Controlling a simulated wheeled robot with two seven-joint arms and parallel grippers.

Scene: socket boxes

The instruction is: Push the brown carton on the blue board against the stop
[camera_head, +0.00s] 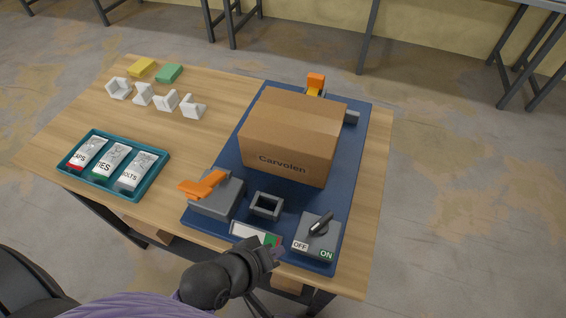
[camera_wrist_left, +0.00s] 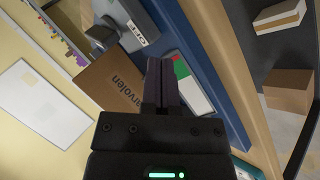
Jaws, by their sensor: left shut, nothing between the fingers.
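The brown carton (camera_head: 290,135), printed "Carvolen", sits on the far part of the blue board (camera_head: 228,168). It also shows in the left wrist view (camera_wrist_left: 108,82), left of my fingers. A grey block (camera_head: 351,117), possibly part of the stop, peeks out behind the carton's right side; whether they touch is hidden. My left gripper (camera_head: 277,252) is shut and empty near the board's front edge, beside the white label plate, well apart from the carton. Its closed fingers (camera_wrist_left: 160,82) show in the left wrist view. My right gripper is not in view.
An orange-handled clamp (camera_head: 205,190), a grey square socket (camera_head: 266,205) and an OFF/ON switch box (camera_head: 317,236) stand on the board's near part. Another orange piece (camera_head: 316,82) is behind the carton. A teal tray (camera_head: 72,172), white brackets (camera_head: 168,100) and blocks (camera_head: 141,67) lie left.

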